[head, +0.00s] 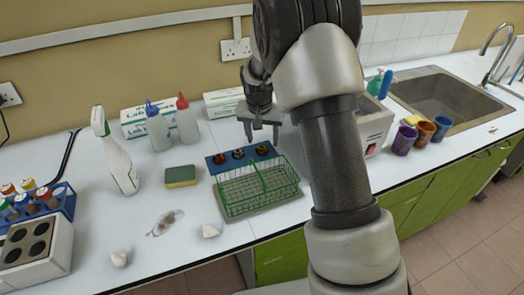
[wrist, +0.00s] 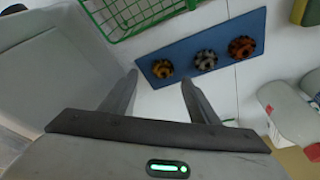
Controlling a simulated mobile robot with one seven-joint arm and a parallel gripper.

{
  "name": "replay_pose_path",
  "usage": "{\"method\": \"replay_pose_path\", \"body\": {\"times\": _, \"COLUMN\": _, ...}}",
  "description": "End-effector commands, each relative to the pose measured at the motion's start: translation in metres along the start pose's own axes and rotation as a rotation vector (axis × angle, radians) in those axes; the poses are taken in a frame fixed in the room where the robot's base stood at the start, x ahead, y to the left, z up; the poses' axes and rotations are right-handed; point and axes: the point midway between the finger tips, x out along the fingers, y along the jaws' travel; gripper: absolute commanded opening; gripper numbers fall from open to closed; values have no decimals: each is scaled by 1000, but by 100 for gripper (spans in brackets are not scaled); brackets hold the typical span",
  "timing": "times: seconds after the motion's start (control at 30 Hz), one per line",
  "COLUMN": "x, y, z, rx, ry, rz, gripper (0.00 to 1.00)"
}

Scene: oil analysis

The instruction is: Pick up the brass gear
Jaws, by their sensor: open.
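A blue holder (head: 230,168) lies flat on the white bench with three gears in a row. A grey gear (wrist: 205,60) is in the middle and a copper-brown gear (wrist: 241,47) at the right. My gripper (wrist: 159,80) is open and empty, its fingertips pointing towards the brass gear, apart from it. In the head view my gripper (head: 262,132) hangs above the holder's right end; the gears look dark there.
A green wire rack (head: 258,190) stands close in front of the holder. A sponge (head: 180,176), a spray bottle (head: 118,160) and wash bottles (head: 187,122) stand to the left. A white machine (head: 372,130) is to the right, partly behind my arm.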

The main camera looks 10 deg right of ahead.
Motion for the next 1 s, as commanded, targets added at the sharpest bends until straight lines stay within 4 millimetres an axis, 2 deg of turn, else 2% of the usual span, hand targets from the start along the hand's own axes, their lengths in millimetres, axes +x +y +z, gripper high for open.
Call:
{"method": "replay_pose_path", "body": {"times": 0.37, "x": 48, "y": -6, "z": -2, "rx": 1, "ry": -2, "rz": 1, "gripper": 56}}
{"method": "replay_pose_path", "body": {"times": 0.67, "x": 52, "y": -6, "z": -3, "rx": 0, "ry": 0, "rz": 0, "gripper": 56}}
{"method": "replay_pose_path", "body": {"times": 0.93, "x": 52, "y": -6, "z": -3, "rx": 0, "ry": 0, "rz": 0, "gripper": 10}}
{"method": "replay_pose_path", "body": {"times": 1.0, "x": 51, "y": -7, "z": -3, "rx": 0, "ry": 1, "rz": -1, "gripper": 8}}
